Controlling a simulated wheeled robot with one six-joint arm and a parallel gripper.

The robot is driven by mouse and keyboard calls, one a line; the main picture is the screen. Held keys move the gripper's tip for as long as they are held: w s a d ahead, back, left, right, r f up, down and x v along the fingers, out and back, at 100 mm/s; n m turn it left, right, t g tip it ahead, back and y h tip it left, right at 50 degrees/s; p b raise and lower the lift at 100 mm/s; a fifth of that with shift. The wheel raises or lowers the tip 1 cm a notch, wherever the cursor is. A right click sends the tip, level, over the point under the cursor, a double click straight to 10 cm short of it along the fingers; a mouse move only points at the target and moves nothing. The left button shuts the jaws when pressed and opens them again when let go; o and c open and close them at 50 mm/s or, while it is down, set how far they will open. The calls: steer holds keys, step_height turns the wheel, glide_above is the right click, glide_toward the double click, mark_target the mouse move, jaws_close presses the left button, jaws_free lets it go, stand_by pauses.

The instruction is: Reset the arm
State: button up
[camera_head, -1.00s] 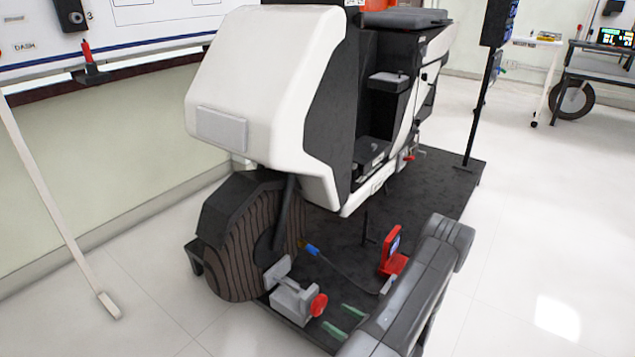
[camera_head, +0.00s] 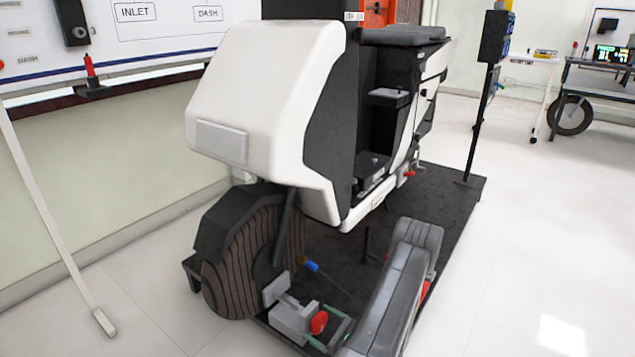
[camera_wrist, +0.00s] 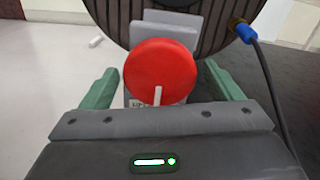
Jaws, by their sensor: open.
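My gripper (camera_head: 326,334) is open beside the red round knob (camera_head: 319,322) of a grey clamp-like block (camera_head: 291,317) at the foot of the front wheel. In the wrist view the red knob (camera_wrist: 160,72), with a pale bar on it, shows between the two green fingers of my gripper (camera_wrist: 162,76). The fingers stand apart on either side of it, and no grip on it shows. Whether the fingers touch the knob cannot be told. My grey arm (camera_head: 395,285) reaches in from the lower right.
The white and black scooter (camera_head: 265,95) stands on a dark platform (camera_head: 455,195), its front wheel (camera_head: 240,255) near the block. A blue-ended cable (camera_head: 312,265) lies close by. A black post (camera_head: 482,125) stands at the back. The white floor at right is clear.

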steer(key=n, duration=0.7)
steer(key=shift+w+d, duration=0.1)
steer(key=n, duration=0.3)
steer(key=shift+r+n, duration=0.1)
steer(key=shift+n, duration=2)
steer(key=shift+r, duration=0.1)
